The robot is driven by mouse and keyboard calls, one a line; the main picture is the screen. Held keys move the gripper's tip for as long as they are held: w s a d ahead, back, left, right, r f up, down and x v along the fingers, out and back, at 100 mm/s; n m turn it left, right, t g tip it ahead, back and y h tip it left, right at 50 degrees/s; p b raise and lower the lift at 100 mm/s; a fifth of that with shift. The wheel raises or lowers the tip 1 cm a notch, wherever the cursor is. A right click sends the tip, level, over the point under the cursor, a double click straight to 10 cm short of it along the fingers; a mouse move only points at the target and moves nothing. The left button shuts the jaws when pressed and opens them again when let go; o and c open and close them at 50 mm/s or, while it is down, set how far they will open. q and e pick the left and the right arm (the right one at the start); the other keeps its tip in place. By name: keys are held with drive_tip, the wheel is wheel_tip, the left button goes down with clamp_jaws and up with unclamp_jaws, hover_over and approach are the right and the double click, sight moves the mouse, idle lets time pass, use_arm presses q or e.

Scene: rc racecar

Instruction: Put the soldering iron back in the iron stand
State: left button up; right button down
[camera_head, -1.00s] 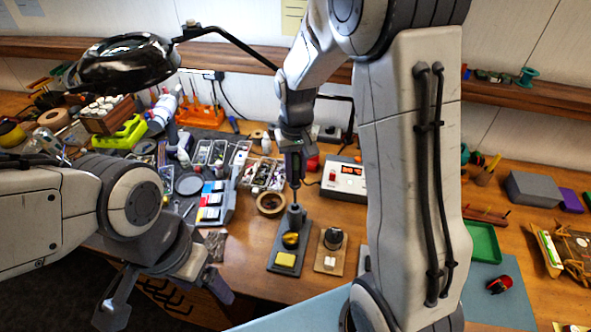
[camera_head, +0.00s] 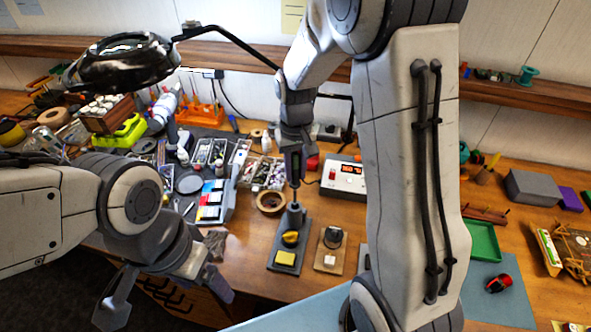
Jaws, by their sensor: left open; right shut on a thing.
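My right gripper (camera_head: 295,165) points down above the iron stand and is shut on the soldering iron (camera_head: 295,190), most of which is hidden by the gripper. The iron's thin lower part meets the top of the grey holder on the iron stand (camera_head: 280,258); I cannot tell how deep it sits. The stand's dark base also carries a brass coil and a yellow sponge. My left gripper (camera_head: 170,300) is open and empty, low at the left, in front of the table edge.
The white soldering station (camera_head: 343,178) with a red display stands behind right of the stand. A tape roll (camera_head: 270,202) is close to its left, and a small wooden block with a dark knob (camera_head: 330,250) is to its right. A magnifier lamp (camera_head: 125,62) hangs at upper left.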

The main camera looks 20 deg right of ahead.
sight(296, 186)
drive_tip(key=shift+f, duration=0.15)
wheel_tip(296, 186, down, 9)
drive_tip(key=b, duration=0.6)
idle(2.0)
drive_tip(key=shift+r, duration=0.2)
drive_tip(key=shift+c, duration=1)
unclamp_jaws()
drive_tip(key=shift+r, duration=0.1)
drive_tip(key=shift+r+p, duration=3.8)
drive_tip(key=shift+r, duration=0.65)
drive_tip(key=shift+a+f, duration=0.1)
